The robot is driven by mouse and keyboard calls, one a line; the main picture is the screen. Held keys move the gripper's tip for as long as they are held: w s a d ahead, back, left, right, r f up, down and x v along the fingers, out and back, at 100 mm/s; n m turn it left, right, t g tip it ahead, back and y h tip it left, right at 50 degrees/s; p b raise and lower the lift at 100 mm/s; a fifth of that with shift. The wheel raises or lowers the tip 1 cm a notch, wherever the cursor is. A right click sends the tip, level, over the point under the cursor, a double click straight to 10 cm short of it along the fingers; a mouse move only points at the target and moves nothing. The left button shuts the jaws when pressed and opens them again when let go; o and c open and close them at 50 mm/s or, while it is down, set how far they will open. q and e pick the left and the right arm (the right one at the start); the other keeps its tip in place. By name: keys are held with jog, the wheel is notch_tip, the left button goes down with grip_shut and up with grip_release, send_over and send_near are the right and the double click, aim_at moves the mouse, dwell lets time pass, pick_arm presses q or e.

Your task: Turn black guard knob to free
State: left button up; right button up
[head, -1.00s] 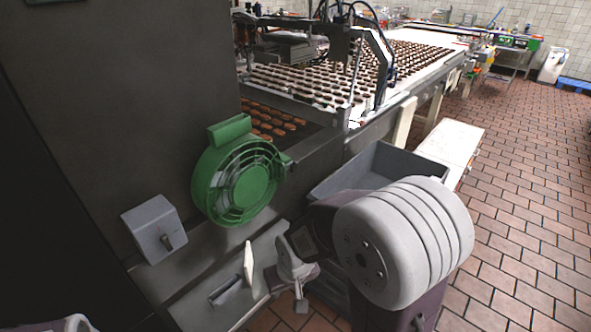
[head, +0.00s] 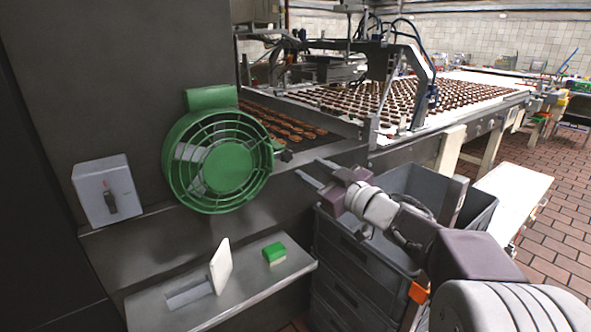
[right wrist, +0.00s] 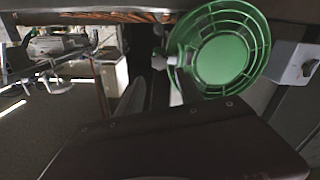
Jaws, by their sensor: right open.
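The black guard knob (head: 285,155) is small and dark and sticks out at the right edge of the round green fan guard (head: 219,160). In the right wrist view the green guard (right wrist: 220,48) is at the upper right, and the knob (right wrist: 159,62) shows at its left edge, blurred and pale. My right gripper (head: 308,167) is open and empty, its two thin fingers pointing left toward the knob, a short way to the knob's right and apart from it. Which way the knob is turned is too small to tell. My left gripper is not in view.
A grey switch box (head: 92,185) with a dark handle is left of the guard. Below, a metal ledge (head: 290,272) holds a green block (head: 274,253) and an upright white plate (head: 221,266). Grey crates (head: 345,238) stand beneath my right arm. The conveyor (head: 345,128) carries rows of biscuits behind.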

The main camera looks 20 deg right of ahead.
aim_at(288, 157)
jog(key=b+x, duration=0.1)
jog(key=x, duration=0.7)
jog(key=shift+f, duration=0.15)
jog(key=shift+w+a, duration=0.1)
jog(key=shift+w, duration=0.3)
grip_shut()
